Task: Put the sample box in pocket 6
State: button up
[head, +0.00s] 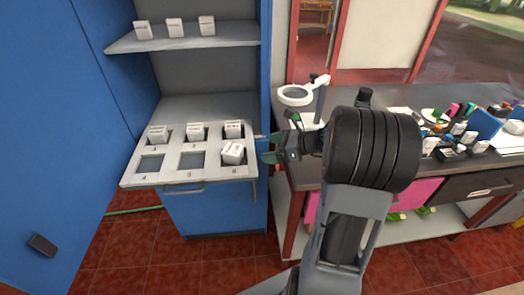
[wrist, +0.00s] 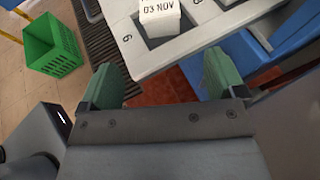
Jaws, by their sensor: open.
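The sample box (head: 232,153), a white box with dark print, is at pocket 6 (head: 222,167), in the front right of the pocketed drawer (head: 210,180). It looks turned and slightly tilted there; I cannot tell whether it is fully seated. In the wrist view the box (wrist: 160,16) shows "03 NOV" at the top, with dark pocket opening beside it and a "6" printed nearby. My gripper (head: 267,147) is open and empty, just right of the drawer. In the wrist view its green fingers (wrist: 160,64) are apart, with the box beyond them.
Pockets 1, 2 and 3 hold white boxes (head: 196,131); pockets 4 (head: 150,164) and 5 (head: 192,161) are empty. Several boxes stand on the shelf (head: 180,44) above. The blue cabinet side is close to my gripper. A cluttered bench (head: 390,175) stands right. A green crate (wrist: 52,45) is on the floor.

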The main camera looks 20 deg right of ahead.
jog(key=s+a+n+g+h, duration=0.2)
jog(key=s+a+n+h, duration=0.3)
jog(key=n, duration=0.8)
jog(key=s+a+n+g+h, duration=0.3)
jog(key=s+a+n+h, duration=0.2)
jog(key=s+n, duration=0.5)
jog(key=n, duration=0.3)
jog(key=shift+s+a+f, duration=0.15)
jog(key=shift+a+f, duration=0.1)
jog(key=shift+a, duration=0.15)
notch_tip(320, 180, up, 6)
jog(key=p, duration=0.5)
jog(key=shift+s+f, duration=0.1)
jog(key=shift+c, duration=0.4)
